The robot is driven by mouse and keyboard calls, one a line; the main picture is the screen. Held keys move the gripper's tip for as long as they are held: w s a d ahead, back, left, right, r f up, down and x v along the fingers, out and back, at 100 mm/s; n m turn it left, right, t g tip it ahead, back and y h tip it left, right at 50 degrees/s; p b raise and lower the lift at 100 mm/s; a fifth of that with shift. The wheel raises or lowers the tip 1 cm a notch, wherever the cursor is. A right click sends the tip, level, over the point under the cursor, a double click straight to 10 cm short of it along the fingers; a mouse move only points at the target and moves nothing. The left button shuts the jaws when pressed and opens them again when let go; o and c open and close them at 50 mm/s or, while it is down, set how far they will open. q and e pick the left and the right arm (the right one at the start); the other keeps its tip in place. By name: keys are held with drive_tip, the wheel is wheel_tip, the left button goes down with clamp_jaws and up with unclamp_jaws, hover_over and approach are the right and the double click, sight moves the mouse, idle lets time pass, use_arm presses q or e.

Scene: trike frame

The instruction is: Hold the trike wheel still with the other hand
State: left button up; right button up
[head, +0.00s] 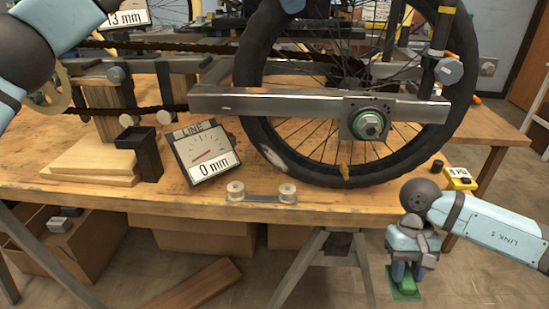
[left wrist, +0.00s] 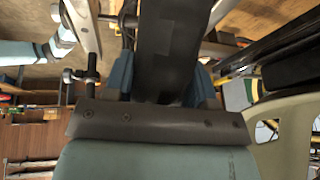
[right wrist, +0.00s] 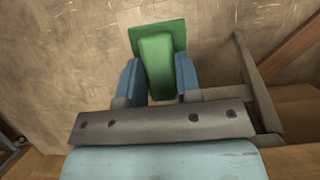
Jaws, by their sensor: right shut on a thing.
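The trike wheel (head: 262,143) stands upright at the table's right side, with a black tyre, spokes and an axle nut on a silver frame bar. In the left wrist view a broad black band, apparently the tyre (left wrist: 165,60), runs between the blue fingers of my left gripper (left wrist: 163,88). The fingers are apart on either side of it; any contact is unclear. In the head view only a bluish bit shows at the wheel's top. My right gripper (head: 405,280) is shut on a green block (right wrist: 157,65), low in front of the table, away from the wheel.
A gauge marked LINE (head: 205,155) reads 0 mm; another display (head: 128,17) reads 13 mm. A yellow box (head: 460,178) is at the right edge.

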use_arm(q)
drive_tip(key=c, duration=0.4)
drive_tip(key=shift+c, duration=0.2)
use_arm(e)
drive_tip(key=w+a+r+n+t+h, duration=0.1)
drive_tip(key=a+n+t+h, duration=0.15)
drive_tip(key=a, duration=0.45)
drive_tip(key=a+r+n+t+h, duration=0.1)
drive_tip(key=a+t, duration=0.2)
drive_tip(key=a, duration=0.3)
drive_tip(key=w+a+r+n+t+h, duration=0.1)
drive_tip(key=a+r+t, duration=0.15)
drive_tip(key=a, duration=0.45)
drive_tip(key=w+a+r+n+t, duration=0.1)
drive_tip(key=w+a+r+t, duration=0.3)
drive_tip(key=a+r+t, duration=0.1)
drive_tip(key=w+a+r+t, duration=0.4)
drive_tip(key=a+r, duration=0.3)
drive_tip(key=r, duration=0.2)
drive_tip(key=shift+w+a+r+n+t, duration=0.2)
drive_tip(key=shift+w+a+n+t, duration=0.15)
drive_tip(key=shift+t, duration=0.45)
